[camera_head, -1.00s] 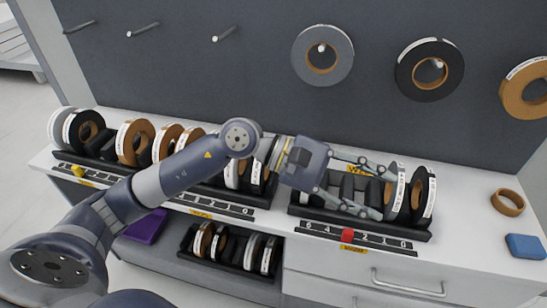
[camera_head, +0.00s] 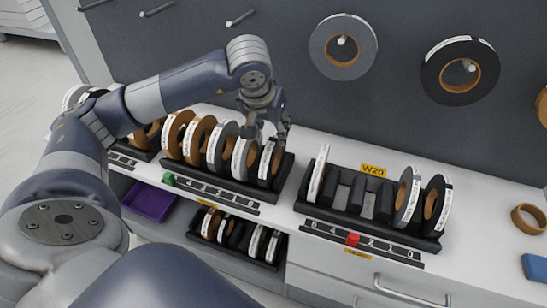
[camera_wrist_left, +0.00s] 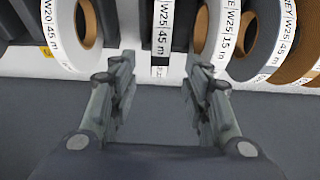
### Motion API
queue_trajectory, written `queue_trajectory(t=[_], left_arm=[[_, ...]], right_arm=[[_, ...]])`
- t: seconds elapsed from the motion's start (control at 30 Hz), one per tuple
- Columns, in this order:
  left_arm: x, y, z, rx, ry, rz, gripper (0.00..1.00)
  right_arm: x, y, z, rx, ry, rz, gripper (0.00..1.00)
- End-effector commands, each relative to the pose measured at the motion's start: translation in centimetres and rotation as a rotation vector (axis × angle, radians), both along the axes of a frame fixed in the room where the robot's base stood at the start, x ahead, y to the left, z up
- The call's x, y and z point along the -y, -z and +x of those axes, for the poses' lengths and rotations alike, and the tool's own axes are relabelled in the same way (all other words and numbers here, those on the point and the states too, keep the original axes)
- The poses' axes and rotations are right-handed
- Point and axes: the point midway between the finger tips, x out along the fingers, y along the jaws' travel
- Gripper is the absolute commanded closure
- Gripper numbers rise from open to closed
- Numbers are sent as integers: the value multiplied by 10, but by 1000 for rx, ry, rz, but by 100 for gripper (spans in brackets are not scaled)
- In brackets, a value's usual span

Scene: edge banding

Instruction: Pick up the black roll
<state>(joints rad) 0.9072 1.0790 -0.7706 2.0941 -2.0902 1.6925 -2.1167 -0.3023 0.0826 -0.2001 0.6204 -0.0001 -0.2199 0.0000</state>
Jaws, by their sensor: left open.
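My left gripper (camera_head: 266,130) is open, pointing down over the right end of the middle rack (camera_head: 235,192). A roll labelled W25 45 m (camera_head: 271,160) stands upright there beneath it. In the left wrist view this roll (camera_wrist_left: 160,30) has a white label with black below it, and lies ahead between the open fingers (camera_wrist_left: 159,72); I cannot tell if they touch it. A W25 15 m roll (camera_head: 243,158) stands beside it. Another black roll (camera_head: 456,90) with a brown core hangs on a wall peg. My right gripper is not in view.
The right rack (camera_head: 375,232) holds a roll (camera_head: 318,172) at its left end and two at its right. A grey roll (camera_head: 325,62) hangs on the wall. A brown ring (camera_head: 528,218) and blue block (camera_head: 536,267) lie at right. A lower rack (camera_head: 238,250) holds several rolls.

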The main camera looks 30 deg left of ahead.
Motion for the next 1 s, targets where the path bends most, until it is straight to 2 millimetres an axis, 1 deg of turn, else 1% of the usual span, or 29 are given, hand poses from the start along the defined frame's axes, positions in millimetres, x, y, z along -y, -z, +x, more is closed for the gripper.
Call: queue_trajectory(t=[0.13,0.23,0.4,0.53,0.63,0.8,0.83,0.87,0.9,0.97,1.0], left_arm=[[-1,9,3,-1,-1,-1,56],[-2,16,5,-4,-1,0,56],[-3,38,10,-5,-1,-2,56],[-5,53,16,-3,-1,-2,56],[-5,57,18,0,-1,-2,56],[-5,57,18,1,0,-2,56],[-5,57,18,1,0,-2,60],[-5,57,18,1,0,-2,67],[-5,57,18,1,0,-2,76],[-5,57,18,1,0,-2,90],[-5,57,18,1,0,-2,99]], right_arm=[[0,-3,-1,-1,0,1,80],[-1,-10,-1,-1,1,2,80],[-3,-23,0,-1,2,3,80],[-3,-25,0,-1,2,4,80],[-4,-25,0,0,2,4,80],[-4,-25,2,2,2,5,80],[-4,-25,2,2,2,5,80],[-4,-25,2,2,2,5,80],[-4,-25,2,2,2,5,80],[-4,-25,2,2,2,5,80],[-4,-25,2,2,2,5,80]])
